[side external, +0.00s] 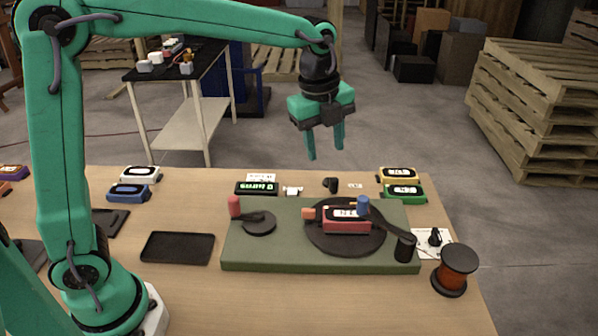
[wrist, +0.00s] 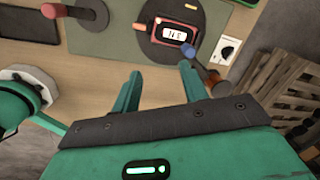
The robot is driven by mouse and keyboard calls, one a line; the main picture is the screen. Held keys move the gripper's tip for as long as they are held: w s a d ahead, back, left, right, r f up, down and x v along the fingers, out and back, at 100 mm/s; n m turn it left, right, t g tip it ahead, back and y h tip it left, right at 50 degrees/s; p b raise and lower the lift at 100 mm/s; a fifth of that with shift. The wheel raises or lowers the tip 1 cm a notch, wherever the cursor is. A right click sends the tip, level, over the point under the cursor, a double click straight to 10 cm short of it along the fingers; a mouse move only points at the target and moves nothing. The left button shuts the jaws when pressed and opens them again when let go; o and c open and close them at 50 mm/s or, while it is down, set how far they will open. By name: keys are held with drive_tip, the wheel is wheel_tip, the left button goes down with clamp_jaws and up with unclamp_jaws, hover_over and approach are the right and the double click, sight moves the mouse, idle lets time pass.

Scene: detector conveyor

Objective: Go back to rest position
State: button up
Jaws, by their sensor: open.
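My gripper (side external: 325,150) is open and empty, with its fingers pointing down, high above the back edge of the table. In the wrist view my gripper (wrist: 160,78) shows two separate green fingers with nothing between them. A red detector (side external: 346,225) with a lit display lies on the round black disc (side external: 345,247) of the green board (side external: 290,266). It also shows in the wrist view (wrist: 175,32), beyond the fingertips. A blue peg (side external: 362,205) stands by the detector's upper right side.
White (side external: 139,172) and blue (side external: 129,192) detectors lie left; yellow (side external: 398,174) and green (side external: 403,191) ones lie right. A black tray (side external: 177,248) lies left of the board. A spool (side external: 454,270) stands at the right edge. A black display box (side external: 257,188) sits behind the board. Air around my gripper is free.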

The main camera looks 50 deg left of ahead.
drive_tip(key=s+a+n+t, duration=0.2)
drive_tip(key=s+a+n, duration=0.2)
drive_tip(key=s+n, duration=0.6)
drive_tip(key=s+a+n+t, duration=0.2)
drive_tip(key=s+a+n, duration=0.3)
drive_tip(key=s+n, duration=0.6)
drive_tip(key=shift+s+a+f+n, duration=0.25)
drive_tip(key=shift+s+f+n, duration=0.05)
drive_tip(key=shift+s, duration=0.05)
